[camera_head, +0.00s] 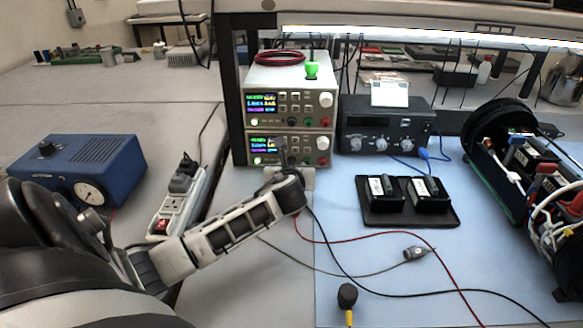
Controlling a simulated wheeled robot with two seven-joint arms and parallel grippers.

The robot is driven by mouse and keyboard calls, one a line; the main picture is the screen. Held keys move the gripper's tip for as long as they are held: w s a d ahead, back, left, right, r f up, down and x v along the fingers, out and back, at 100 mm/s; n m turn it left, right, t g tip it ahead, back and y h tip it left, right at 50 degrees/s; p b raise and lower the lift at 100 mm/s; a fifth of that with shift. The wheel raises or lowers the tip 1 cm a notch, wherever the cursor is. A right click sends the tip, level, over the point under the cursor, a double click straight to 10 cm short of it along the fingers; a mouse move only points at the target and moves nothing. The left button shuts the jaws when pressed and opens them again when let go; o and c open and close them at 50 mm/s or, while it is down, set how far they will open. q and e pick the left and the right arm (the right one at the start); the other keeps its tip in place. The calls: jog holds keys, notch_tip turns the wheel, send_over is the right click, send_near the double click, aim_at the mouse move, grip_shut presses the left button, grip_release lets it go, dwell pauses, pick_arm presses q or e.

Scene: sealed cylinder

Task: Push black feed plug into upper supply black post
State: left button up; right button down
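The upper power supply (290,99) stands on top of the lower supply (265,148) at the back centre. Its black post (292,122) shows at the lower front, left of a red post (325,122). My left arm reaches in from the left. My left gripper (284,158) is in front of the lower supply, below the upper black post, and covers part of the lower panel. I cannot make out a plug at its fingertips or whether they are closed. A black lead (335,244) runs from near my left wrist across the blue mat. My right gripper is out of view.
A red lead (425,237) and a grey cable with a connector (415,253) cross the mat (385,310). A black tray (383,217) with two dark blocks sits right of my arm. A power strip (178,203) and blue box (80,169) stand left. An open black cylinder (490,130) stands right.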

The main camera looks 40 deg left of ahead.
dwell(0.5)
pick_arm(q)
grip_shut()
jog(key=shift+d, duration=0.1)
jog(key=shift+s+d, duration=0.95)
jog(key=shift+s, duration=0.2)
jog(key=shift+s+d, duration=0.9)
jog(key=shift+s, duration=0.25)
